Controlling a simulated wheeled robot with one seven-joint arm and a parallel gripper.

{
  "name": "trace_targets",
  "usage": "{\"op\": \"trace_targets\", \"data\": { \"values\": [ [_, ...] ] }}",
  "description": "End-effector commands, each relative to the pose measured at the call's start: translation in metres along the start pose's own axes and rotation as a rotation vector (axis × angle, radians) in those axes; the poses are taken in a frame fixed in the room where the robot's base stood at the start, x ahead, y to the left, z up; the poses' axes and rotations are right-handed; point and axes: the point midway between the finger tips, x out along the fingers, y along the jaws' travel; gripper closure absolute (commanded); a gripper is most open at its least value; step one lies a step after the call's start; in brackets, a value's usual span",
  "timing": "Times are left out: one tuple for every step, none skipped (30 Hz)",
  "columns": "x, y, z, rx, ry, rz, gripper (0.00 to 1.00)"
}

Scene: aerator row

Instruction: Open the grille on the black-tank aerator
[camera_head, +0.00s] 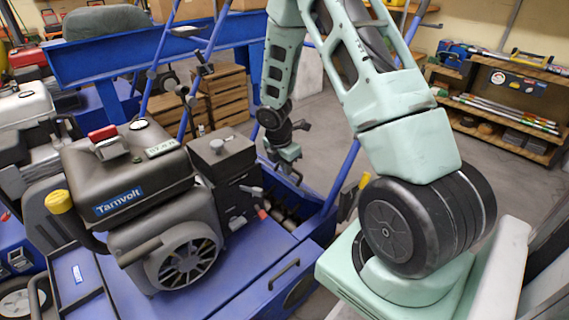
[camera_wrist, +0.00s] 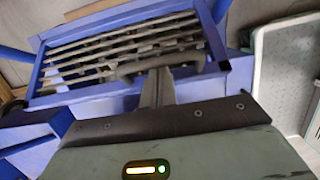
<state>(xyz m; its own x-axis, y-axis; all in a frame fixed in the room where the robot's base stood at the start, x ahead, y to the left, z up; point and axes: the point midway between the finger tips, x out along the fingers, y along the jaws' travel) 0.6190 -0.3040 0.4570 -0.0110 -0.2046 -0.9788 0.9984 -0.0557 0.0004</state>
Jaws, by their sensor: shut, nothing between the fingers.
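The black-tank aerator (camera_head: 125,185) stands in the foreground of the head view, with a dark engine, a yellow cap and a blue deck. Its grille, dark bars in a blue frame, fills the upper part of the wrist view (camera_wrist: 85,58). In the head view the bars show only partly, behind the engine. My gripper (camera_head: 287,155) is above that barred area, just right of the engine. In the wrist view its fingers (camera_wrist: 158,88) are together and empty, pointing at a grey curved bar (camera_wrist: 165,62) at the grille's near edge. I cannot tell whether they touch it.
Blue handlebar tubes (camera_head: 345,175) rise right of and behind my gripper. Another aerator with a light grey tank (camera_head: 25,110) stands close at the left. Wooden crates (camera_head: 228,93) stand behind. A shelf with tools (camera_head: 505,110) is at the back right, with open grey floor before it.

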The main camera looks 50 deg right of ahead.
Motion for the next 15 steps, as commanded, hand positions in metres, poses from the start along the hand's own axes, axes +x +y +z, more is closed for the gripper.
{"op": "trace_targets", "data": {
  "values": [
    [-0.007,-0.001,0.006,0.006,0.011,-0.004,1.0],
    [-0.009,-0.001,0.009,0.008,0.019,-0.004,1.0],
    [-0.01,-0.002,0.011,0.008,0.031,-0.004,1.0],
    [-0.011,-0.002,0.013,0.009,0.042,-0.005,1.0],
    [-0.012,-0.002,0.015,0.009,0.052,-0.005,1.0],
    [-0.013,-0.002,0.018,0.01,0.067,-0.005,1.0],
    [-0.015,-0.002,0.021,0.01,0.079,-0.005,1.0],
    [-0.015,-0.002,0.023,0.01,0.093,-0.005,1.0],
    [-0.016,-0.002,0.026,0.011,0.109,-0.005,1.0],
    [-0.016,-0.002,0.028,0.01,0.122,-0.004,1.0],
    [-0.017,-0.002,0.03,0.011,0.134,-0.005,1.0],
    [-0.017,-0.002,0.034,0.011,0.15,-0.004,1.0],
    [-0.017,-0.002,0.035,0.011,0.163,-0.004,1.0],
    [-0.018,-0.002,0.038,0.01,0.176,-0.004,1.0],
    [-0.018,-0.002,0.041,0.012,0.193,-0.003,1.0]
  ]
}}
